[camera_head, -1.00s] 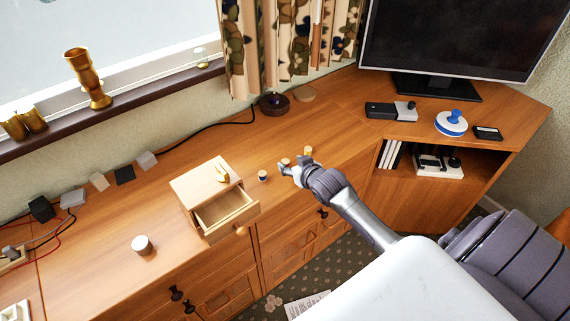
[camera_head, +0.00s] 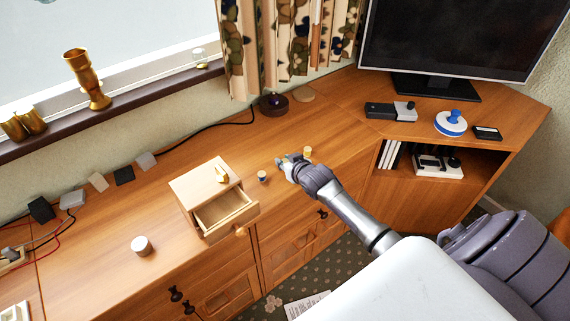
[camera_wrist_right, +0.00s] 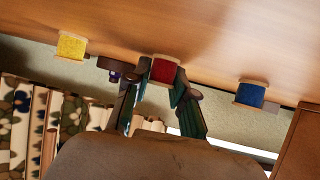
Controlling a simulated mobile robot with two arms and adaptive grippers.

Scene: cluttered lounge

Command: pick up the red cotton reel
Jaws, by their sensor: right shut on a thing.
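The red cotton reel (camera_wrist_right: 165,71) sits between the fingertips of my right gripper (camera_wrist_right: 160,88) in the right wrist view, with pale wooden ends above and below the red thread. My right gripper (camera_head: 284,161) is shut on it at the wooden desk top (camera_head: 330,125). In the head view the fingers largely hide the red reel. I cannot tell whether the reel is off the surface. My left gripper is not in view.
A blue reel (camera_head: 262,176) stands left of the gripper and a yellow reel (camera_head: 307,151) right of it, both close. A small wooden box with an open drawer (camera_head: 228,211) is farther left. A dark round base (camera_head: 274,103) stands behind.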

